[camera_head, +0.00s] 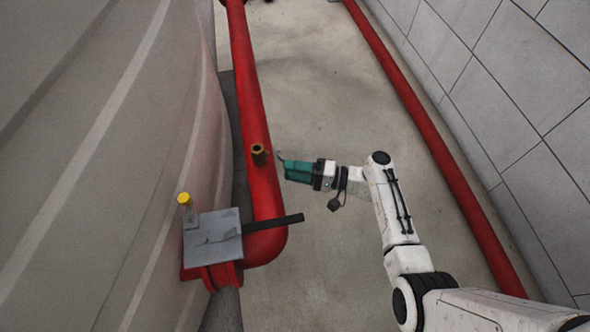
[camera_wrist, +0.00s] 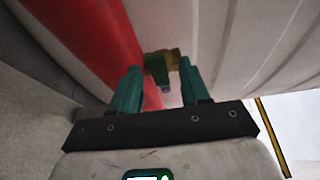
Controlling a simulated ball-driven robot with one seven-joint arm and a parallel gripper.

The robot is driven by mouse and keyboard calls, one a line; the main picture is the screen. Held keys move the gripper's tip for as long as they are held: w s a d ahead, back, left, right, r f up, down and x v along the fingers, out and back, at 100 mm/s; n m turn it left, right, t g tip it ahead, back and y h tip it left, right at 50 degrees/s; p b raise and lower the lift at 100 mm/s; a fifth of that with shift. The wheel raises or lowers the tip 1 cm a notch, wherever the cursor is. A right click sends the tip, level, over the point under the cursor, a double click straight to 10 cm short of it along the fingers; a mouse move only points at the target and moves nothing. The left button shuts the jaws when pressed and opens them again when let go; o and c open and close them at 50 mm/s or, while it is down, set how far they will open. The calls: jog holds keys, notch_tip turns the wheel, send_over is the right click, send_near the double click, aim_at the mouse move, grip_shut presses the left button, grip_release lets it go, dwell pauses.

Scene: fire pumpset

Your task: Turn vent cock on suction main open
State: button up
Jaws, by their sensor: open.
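The vent cock (camera_head: 259,154) is a small brass fitting on the side of the red suction main (camera_head: 246,85). In the head view my gripper (camera_head: 283,166), with teal fingers, is just right of the cock, pointing at it. In the wrist view the brass cock (camera_wrist: 174,56) shows beyond and between the two open fingers (camera_wrist: 160,80). A dark green piece (camera_wrist: 158,73) hangs in front of the brass there; I cannot tell whether it is the cock's handle. Nothing is visibly held, and contact with the cock cannot be made out.
A large pale tank (camera_head: 110,150) stands left of the main. A grey box-like plate (camera_head: 212,238) with a black lever (camera_head: 273,224) and a yellow-capped fitting (camera_head: 185,199) is nearer. Another red pipe (camera_head: 430,140) runs along the tiled wall (camera_head: 530,110). The concrete floor (camera_head: 320,90) between is clear.

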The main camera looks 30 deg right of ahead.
jog(key=shift+c, duration=0.4)
grip_shut()
jog(key=shift+r, duration=0.15)
jog(key=w+d+r+m+g+p, duration=0.2)
jog(key=w+r+m+g+p, duration=0.5)
jog(key=m, duration=0.6)
jog(key=shift+d+r+m+h+p, duration=0.15)
jog(key=shift+m+h+p, duration=0.2)
jog(key=shift+p, duration=0.5)
jog(key=shift+w, duration=0.1)
dwell(0.5)
